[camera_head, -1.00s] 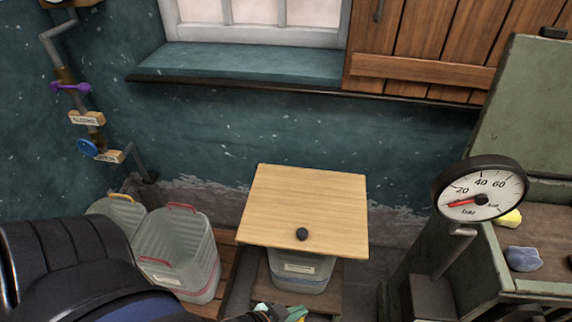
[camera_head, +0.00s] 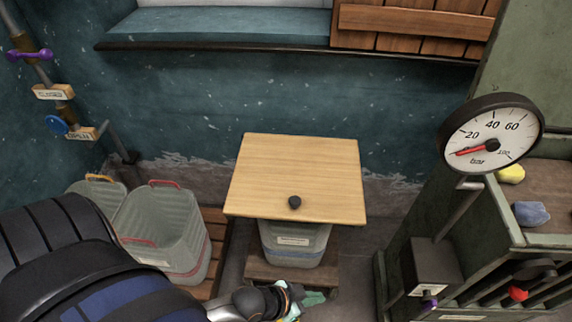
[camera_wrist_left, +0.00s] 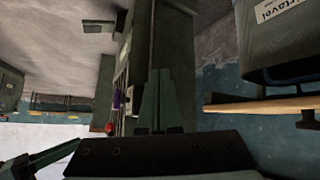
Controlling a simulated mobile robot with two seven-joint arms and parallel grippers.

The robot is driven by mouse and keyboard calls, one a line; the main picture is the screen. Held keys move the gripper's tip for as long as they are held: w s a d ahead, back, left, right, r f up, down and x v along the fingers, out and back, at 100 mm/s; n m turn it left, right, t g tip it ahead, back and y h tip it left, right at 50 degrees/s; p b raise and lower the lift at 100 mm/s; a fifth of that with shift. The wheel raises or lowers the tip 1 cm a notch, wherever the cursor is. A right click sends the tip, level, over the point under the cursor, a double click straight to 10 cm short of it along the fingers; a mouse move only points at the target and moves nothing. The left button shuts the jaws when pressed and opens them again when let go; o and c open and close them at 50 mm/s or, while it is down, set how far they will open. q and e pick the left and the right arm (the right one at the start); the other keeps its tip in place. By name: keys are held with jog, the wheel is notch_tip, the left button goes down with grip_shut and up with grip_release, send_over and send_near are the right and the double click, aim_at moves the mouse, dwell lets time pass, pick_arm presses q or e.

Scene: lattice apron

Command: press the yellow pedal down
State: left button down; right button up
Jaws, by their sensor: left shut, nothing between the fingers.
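I see no yellow pedal in either view. My left gripper (camera_head: 316,297) is at the bottom middle of the head view, low in front of the wooden step under the small table, its greenish fingers partly cut off or blurred by the dark wrist. In the left wrist view the shut fingers (camera_wrist_left: 160,100) point up the picture with nothing between them. Beyond them is the dark green cabinet side with a purple handle (camera_wrist_left: 117,98) and a red knob (camera_wrist_left: 109,127). My right gripper is in neither view.
A light wooden board (camera_head: 295,175) with a black knob covers a grey labelled bin (camera_head: 292,243). Open grey bins (camera_head: 165,235) stand left. A pressure gauge (camera_head: 490,135) and green bench (camera_head: 500,240) stand right, with a yellow lump (camera_head: 511,174) and blue lump (camera_head: 531,213) on it.

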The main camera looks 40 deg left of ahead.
pick_arm(q)
notch_tip(320, 180, down, 22)
jog(key=a+r+m+g+b, duration=0.15)
jog(key=m+g+b, duration=0.3)
jog(key=b, duration=0.95)
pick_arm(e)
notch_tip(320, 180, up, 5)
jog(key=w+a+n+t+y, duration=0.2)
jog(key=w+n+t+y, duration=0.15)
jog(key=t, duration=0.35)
pick_arm(q)
jog(key=w+a+f+m+g+y+b, duration=0.1)
jog(key=a+f+m+g+b, duration=0.1)
jog(key=a+f+b, duration=0.7)
notch_tip(320, 180, down, 4)
jog(key=a, duration=0.2)
jog(key=shift+w+a+r+y, duration=0.2)
jog(key=shift+w+a+y, duration=0.1)
jog(key=shift+a, duration=0.1)
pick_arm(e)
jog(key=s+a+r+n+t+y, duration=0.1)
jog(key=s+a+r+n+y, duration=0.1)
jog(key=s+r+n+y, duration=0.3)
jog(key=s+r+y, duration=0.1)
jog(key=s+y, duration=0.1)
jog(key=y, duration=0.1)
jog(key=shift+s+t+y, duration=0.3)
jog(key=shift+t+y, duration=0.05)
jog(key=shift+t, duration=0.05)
